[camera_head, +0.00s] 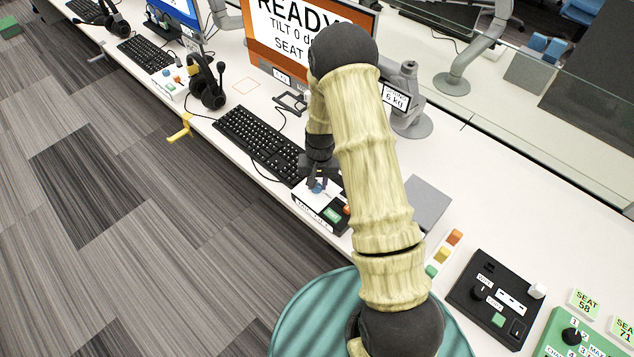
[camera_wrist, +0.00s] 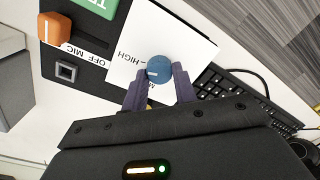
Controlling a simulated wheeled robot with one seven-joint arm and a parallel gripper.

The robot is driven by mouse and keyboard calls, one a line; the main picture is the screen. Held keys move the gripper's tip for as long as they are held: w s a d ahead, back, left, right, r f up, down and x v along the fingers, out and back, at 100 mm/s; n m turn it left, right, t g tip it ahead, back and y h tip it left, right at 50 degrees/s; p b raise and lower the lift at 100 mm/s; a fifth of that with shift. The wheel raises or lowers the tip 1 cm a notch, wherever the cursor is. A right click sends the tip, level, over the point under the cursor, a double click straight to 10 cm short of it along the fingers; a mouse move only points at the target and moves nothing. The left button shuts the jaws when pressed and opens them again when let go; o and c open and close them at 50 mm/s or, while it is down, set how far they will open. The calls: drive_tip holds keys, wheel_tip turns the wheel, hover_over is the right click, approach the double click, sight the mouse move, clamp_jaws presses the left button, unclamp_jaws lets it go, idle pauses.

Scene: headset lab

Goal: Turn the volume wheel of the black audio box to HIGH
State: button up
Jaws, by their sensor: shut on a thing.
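The black audio box (camera_wrist: 95,85) lies on the white desk, with a white panel (camera_wrist: 185,38) around its blue volume wheel (camera_wrist: 158,69). My gripper (camera_wrist: 160,88) is shut on the wheel, one finger at each side in the wrist view. A white mark on the wheel points left, close to the dash beside the HIGH label (camera_wrist: 130,65). Another label below the wheel is partly hidden by my finger. In the head view my gripper (camera_head: 317,186) is over the same box, and my arm covers part of the scene.
The box also has a green button (camera_wrist: 98,5) and an orange switch (camera_wrist: 55,28) by the OFF MIC label. A keyboard (camera_head: 262,145) lies close beside it. A grey flat block (camera_head: 425,203) and another black control box (camera_head: 493,298) stand to the right.

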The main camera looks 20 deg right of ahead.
sight(320, 185)
drive_tip(key=shift+r+m, duration=0.1)
drive_tip(key=shift+m, duration=0.2)
drive_tip(key=o, duration=1)
drive_tip(key=r, duration=0.5)
drive_tip(key=r+b, duration=0.1)
drive_tip(key=r, duration=1.1)
drive_tip(key=shift+s+d+r, duration=0.1)
drive_tip(key=shift+d+r, duration=0.05)
drive_tip(key=shift+d, duration=0.2)
